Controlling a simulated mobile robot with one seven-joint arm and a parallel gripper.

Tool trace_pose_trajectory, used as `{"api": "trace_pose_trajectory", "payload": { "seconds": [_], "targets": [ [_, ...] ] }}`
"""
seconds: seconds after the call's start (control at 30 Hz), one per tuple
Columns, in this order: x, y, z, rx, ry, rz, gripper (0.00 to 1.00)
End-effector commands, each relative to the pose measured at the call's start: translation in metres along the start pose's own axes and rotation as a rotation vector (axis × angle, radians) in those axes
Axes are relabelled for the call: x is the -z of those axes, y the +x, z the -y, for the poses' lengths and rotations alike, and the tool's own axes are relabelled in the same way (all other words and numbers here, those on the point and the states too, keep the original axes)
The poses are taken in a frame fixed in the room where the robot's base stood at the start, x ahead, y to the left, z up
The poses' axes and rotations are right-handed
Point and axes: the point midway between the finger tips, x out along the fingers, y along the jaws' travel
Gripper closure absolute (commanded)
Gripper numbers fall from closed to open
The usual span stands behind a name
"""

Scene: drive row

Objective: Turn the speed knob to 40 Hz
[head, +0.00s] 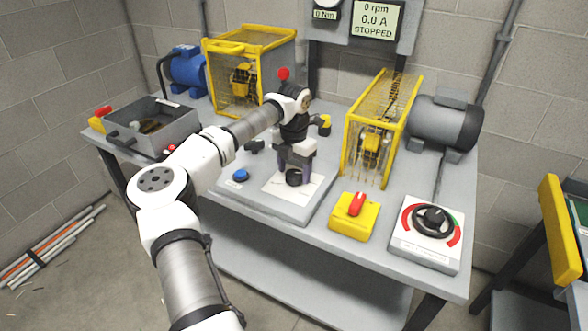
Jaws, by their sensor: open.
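A black knob (293,179) sits on a white label (290,197) on the grey sloped panel (268,206) at the bench front. Its scale is too small to read, so I cannot tell its setting. My gripper (295,172) points down, open, with its fingers on either side of this knob; I cannot tell whether they touch it. Another black knob (433,216), with a red and green arc, is on a white-faced box at the right. I cannot read which one is marked for speed. The display (375,20) reads 0 rpm, 0.0 A, STOPPED.
A blue button (240,175) is left of the gripper. Yellow guards (248,72), a grey motor (446,122) and a blue motor (186,70) stand behind. A grey tray (150,128) is at left.

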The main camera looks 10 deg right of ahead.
Motion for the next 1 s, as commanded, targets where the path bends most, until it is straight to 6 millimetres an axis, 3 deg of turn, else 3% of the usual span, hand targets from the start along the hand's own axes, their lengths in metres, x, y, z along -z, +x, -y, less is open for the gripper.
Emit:
{"api": "trace_pose_trajectory", "payload": {
  "seconds": [0.17, 0.6, 0.8, 1.0],
  "targets": [
    [-0.001, -0.021, 0.0, -0.003, 0.0, 0.003, 0.35],
    [-0.001, -0.116, 0.0, -0.002, 0.0, 0.003, 0.35],
    [0.0, -0.134, 0.0, -0.001, -0.001, 0.002, 0.35],
    [0.0, -0.137, 0.0, 0.0, 0.0, 0.001, 0.35]
  ]
}}
